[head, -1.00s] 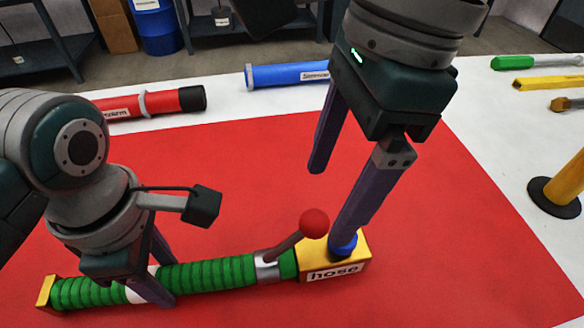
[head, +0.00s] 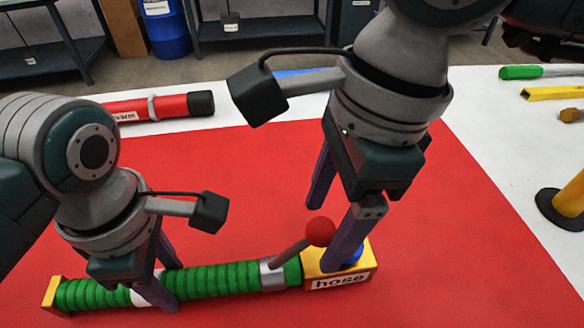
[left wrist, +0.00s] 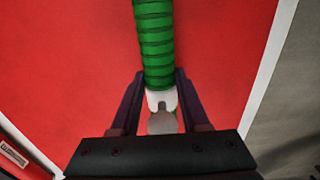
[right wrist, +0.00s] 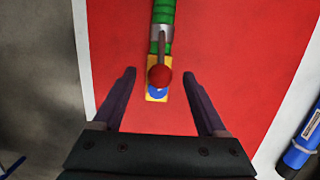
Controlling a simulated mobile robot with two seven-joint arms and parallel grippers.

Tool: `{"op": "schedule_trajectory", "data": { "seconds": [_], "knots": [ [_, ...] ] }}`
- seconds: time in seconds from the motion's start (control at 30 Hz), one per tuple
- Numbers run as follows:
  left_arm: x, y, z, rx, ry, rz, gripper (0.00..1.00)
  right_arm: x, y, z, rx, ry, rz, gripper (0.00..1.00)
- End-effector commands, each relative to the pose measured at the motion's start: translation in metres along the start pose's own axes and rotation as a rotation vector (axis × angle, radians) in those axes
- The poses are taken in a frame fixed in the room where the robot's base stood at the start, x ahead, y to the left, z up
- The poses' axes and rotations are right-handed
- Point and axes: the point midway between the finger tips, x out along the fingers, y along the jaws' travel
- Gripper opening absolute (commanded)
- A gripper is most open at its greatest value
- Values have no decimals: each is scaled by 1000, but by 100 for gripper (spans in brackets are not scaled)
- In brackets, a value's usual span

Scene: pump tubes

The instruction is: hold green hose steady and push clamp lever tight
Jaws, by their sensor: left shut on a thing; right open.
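The green ribbed hose (head: 222,281) lies along the front of the red mat. My left gripper (head: 162,287) is shut around its white band (left wrist: 160,100) near the left end. A silver clamp (head: 272,274) sits around the hose's right end, and its lever (head: 290,254) slants up to a red ball knob (head: 320,232).
A red tube (head: 160,107) lies at the back left of the white table. A blue tube (head: 300,72) is mostly hidden behind my right arm. A yellow post on a black base (head: 562,206) stands at the right. The red mat (head: 470,240) is bare right of the block.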

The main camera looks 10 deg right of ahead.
Motion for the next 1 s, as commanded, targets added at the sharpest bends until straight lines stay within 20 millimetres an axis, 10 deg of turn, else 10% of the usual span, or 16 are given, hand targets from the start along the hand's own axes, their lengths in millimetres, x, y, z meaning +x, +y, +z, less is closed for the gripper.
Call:
{"op": "schedule_trajectory", "data": {
  "seconds": [0.6,1.0],
  "knots": [
    [-1,1,0,0,-2,2,0,28,0,0,-1,-1,0,75],
    [-1,1,0,0,-2,2,0,27,0,0,0,-1,0,31]
  ]
}}
